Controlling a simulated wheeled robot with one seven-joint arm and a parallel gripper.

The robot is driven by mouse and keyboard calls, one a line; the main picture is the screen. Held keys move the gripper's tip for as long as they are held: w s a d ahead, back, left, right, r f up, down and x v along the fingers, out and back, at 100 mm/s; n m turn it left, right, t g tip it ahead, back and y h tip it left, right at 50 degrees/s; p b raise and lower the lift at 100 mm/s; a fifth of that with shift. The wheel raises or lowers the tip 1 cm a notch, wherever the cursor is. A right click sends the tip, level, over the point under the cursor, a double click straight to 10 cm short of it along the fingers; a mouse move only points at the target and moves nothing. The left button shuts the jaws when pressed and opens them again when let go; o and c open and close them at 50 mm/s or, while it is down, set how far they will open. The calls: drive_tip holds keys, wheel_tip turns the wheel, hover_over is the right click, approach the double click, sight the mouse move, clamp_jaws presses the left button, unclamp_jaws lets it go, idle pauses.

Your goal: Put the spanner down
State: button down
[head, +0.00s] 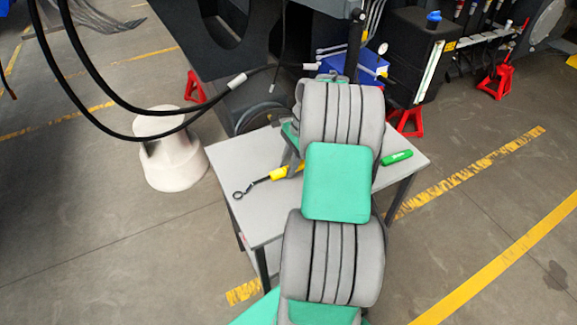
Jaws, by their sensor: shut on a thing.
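The spanner (278,174) has a dark ring end, a short dark shaft and a yellow grip. It shows over the left part of the small grey table (232,160), with its ring end pointing to the lower left. My gripper (293,169) is mostly hidden behind my green and grey arm, with only a grey edge showing beside the yellow grip. It is shut on the spanner at the yellow part. The far end of the spanner is hidden by my arm. I cannot tell whether the spanner touches the tabletop.
A green-handled tool (396,158) lies on the table's right side. A white stool (168,160) stands left of the table. Black hoses (90,75) hang at the upper left. A blue box (355,70) and red stands (405,121) are behind. The table's front left corner is bare.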

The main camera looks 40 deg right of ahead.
drive_tip(key=shift+r, duration=0.1)
drive_tip(key=c, duration=1.2)
unclamp_jaws()
